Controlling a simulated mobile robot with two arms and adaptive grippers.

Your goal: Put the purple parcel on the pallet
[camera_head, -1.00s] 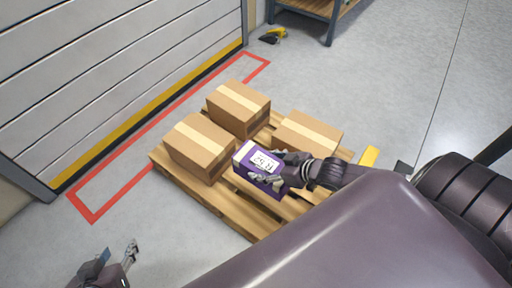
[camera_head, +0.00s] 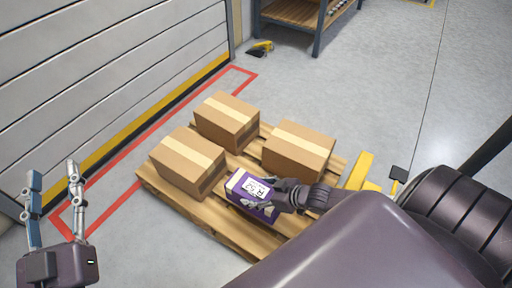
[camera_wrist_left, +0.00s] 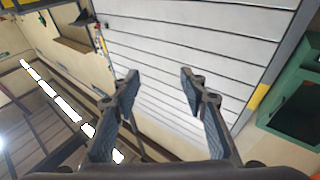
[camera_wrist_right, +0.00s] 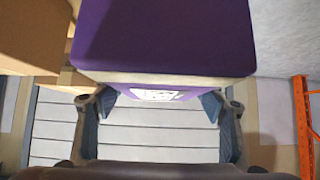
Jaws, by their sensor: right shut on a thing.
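The purple parcel (camera_head: 243,186) has a white printed label on top and is at the near side of the wooden pallet (camera_head: 215,220). My right gripper (camera_head: 268,197) is shut on the parcel from the right. In the right wrist view the purple parcel (camera_wrist_right: 165,40) fills the upper middle, between and beyond the fingers (camera_wrist_right: 158,108). Whether its underside touches the pallet boards cannot be told. My left gripper (camera_head: 54,205) is open and empty at the left, away from the pallet; its spread fingers also show in the left wrist view (camera_wrist_left: 158,95).
Brown cardboard boxes stand on the pallet: one at the left (camera_head: 187,163), one at the back (camera_head: 226,121), one at the right (camera_head: 298,152). A yellow piece (camera_head: 359,172) stands at the pallet's right. A shelf (camera_head: 300,15) is at the back. A shutter door is at the left.

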